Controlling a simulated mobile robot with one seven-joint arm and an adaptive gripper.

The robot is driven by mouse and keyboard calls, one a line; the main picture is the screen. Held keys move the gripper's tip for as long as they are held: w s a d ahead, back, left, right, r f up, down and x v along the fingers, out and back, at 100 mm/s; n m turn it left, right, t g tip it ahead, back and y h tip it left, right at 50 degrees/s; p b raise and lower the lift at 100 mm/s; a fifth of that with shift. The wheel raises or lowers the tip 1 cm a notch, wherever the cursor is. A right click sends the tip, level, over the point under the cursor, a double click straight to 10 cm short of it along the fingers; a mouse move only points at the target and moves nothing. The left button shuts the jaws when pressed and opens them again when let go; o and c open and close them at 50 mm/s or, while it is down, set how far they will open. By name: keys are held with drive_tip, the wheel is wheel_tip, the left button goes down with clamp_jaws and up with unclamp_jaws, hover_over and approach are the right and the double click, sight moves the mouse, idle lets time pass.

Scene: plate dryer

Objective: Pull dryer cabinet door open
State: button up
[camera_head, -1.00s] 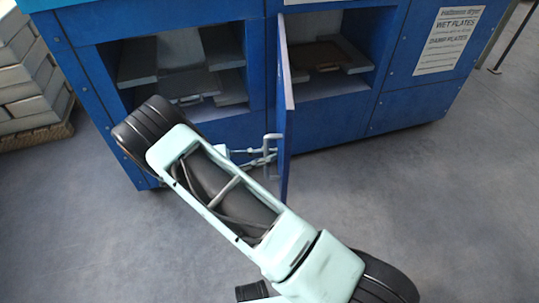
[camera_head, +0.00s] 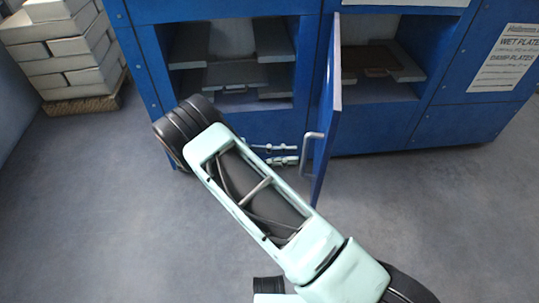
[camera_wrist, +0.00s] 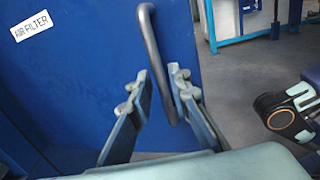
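The blue dryer cabinet (camera_head: 240,125) fills the back of the head view. Its blue door (camera_head: 327,115) stands swung out toward me, seen nearly edge-on, beside an open right compartment. The grey bar handle (camera_head: 311,150) is on the door's left-hand face. In the wrist view the handle (camera_wrist: 153,45) runs down between the fingertips as seen, in front of the blue door panel (camera_wrist: 85,75). My gripper (camera_head: 290,153) is open, its fingers apart and pointing at the handle. In the head view the tips look just short of it; contact is not clear. The wrist view also shows my gripper (camera_wrist: 160,82).
An open left compartment (camera_head: 230,65) holds grey shelves. The right compartment holds a brown board (camera_head: 370,58). Stacked pale blocks (camera_head: 68,50) stand on a pallet at the far left. A white notice (camera_head: 508,58) is on the cabinet's right. The floor in front is clear.

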drive_tip(key=a, duration=0.6)
drive_tip(key=shift+s+a, duration=0.2)
drive_tip(key=shift+s, duration=0.05)
